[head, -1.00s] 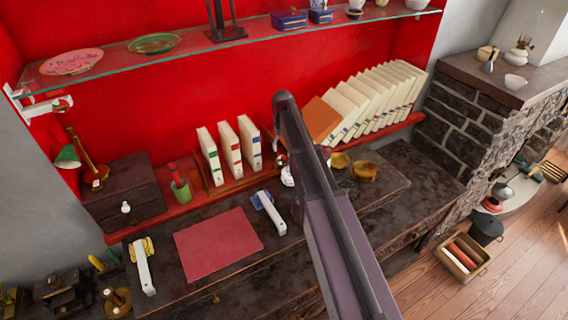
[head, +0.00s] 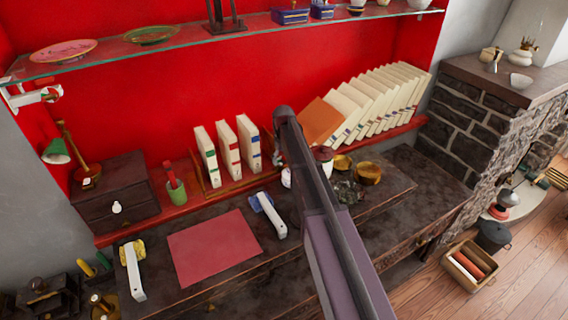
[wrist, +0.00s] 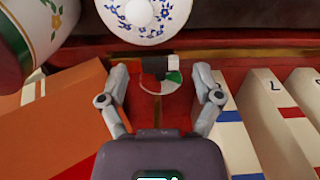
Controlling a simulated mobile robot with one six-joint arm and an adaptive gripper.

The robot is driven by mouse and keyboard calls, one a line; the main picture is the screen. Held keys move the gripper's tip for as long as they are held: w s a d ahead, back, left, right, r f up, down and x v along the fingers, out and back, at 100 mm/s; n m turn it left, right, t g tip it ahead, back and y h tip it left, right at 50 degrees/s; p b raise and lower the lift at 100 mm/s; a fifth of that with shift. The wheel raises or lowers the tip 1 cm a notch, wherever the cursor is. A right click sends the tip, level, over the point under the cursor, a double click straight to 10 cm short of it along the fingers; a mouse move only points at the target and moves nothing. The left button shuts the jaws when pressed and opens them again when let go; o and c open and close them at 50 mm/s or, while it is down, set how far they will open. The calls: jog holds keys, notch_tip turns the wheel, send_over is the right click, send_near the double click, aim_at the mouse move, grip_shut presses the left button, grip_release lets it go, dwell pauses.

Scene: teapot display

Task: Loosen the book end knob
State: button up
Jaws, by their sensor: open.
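In the wrist view, the book end knob (wrist: 158,80) is a small round disc with red, white and green sectors and a dark piece across its upper part. It sits on the reddish-brown wooden book end (wrist: 166,112). My gripper (wrist: 161,72) is open, with one finger on each side of the knob and a visible gap on both sides. Contact does not show.
An orange book (wrist: 50,120) lies left of the gripper and white books (wrist: 265,125) stand to its right. A flowered white piece (wrist: 140,15) and a patterned vessel (wrist: 38,35) are close above the fingers. A glass shelf (head: 180,48) runs overhead.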

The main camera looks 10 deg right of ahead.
jog(key=shift+f, duration=0.15)
grip_shut()
jog(key=c, duration=1.1)
grip_release()
jog(key=shift+c, duration=0.2)
